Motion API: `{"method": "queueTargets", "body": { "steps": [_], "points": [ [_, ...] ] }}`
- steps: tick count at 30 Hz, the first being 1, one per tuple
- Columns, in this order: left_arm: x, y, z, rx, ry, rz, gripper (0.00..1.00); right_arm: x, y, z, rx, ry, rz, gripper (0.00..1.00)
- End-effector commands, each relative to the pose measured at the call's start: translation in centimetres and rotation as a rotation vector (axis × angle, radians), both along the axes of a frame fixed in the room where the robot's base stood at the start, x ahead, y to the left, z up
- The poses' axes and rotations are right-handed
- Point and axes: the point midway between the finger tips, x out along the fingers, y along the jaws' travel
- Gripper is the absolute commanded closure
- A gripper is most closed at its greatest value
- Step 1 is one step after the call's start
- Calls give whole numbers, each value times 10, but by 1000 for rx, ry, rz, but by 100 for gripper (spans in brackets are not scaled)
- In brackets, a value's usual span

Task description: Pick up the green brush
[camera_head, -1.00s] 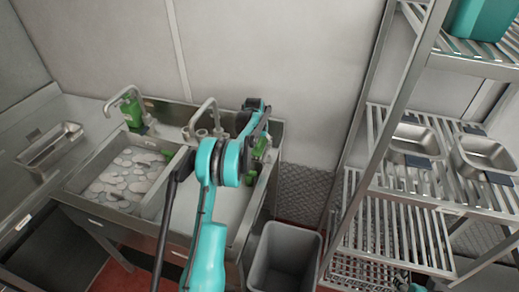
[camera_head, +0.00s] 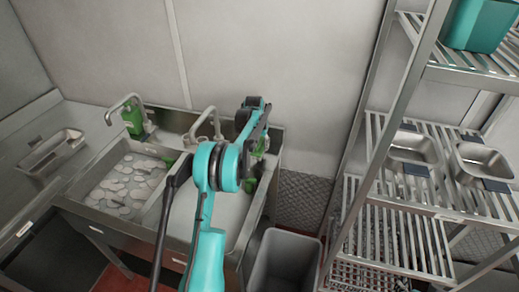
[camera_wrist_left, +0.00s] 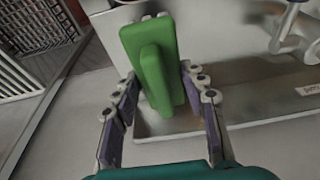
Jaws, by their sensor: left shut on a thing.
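The green brush (camera_wrist_left: 155,65) is a green block with a raised grip, filling the middle of the left wrist view. My left gripper (camera_wrist_left: 166,92) has a finger pad on each side of it and is shut on it. The brush is upright in that view, in front of a metal sink edge. In the head view my teal left arm covers most of the gripper, and only bits of green show beside the arm, so I cannot tell which part is the brush. My right gripper is not in view.
A metal sink (camera_head: 95,228) with two basins and taps stands below the arm; its left basin holds pale discs. A green bottle (camera_head: 132,121) is behind it. A grey bin (camera_head: 285,265) stands right of the sink. A wire shelf rack (camera_head: 405,205) with metal pans is further right.

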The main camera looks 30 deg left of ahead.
Motion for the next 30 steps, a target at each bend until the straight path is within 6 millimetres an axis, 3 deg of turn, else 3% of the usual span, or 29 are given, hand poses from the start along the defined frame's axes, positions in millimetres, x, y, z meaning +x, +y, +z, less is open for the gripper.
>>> {"method": "queueTargets", "body": {
  "steps": [9,15,21,30],
  "points": [
    [1,-67,42,0,0,-4,94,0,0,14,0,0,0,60],
    [1,-98,60,1,0,-2,94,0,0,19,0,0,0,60],
    [1,-113,69,0,0,0,94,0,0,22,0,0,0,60],
    [1,-117,70,0,0,0,94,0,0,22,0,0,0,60]
  ]
}}
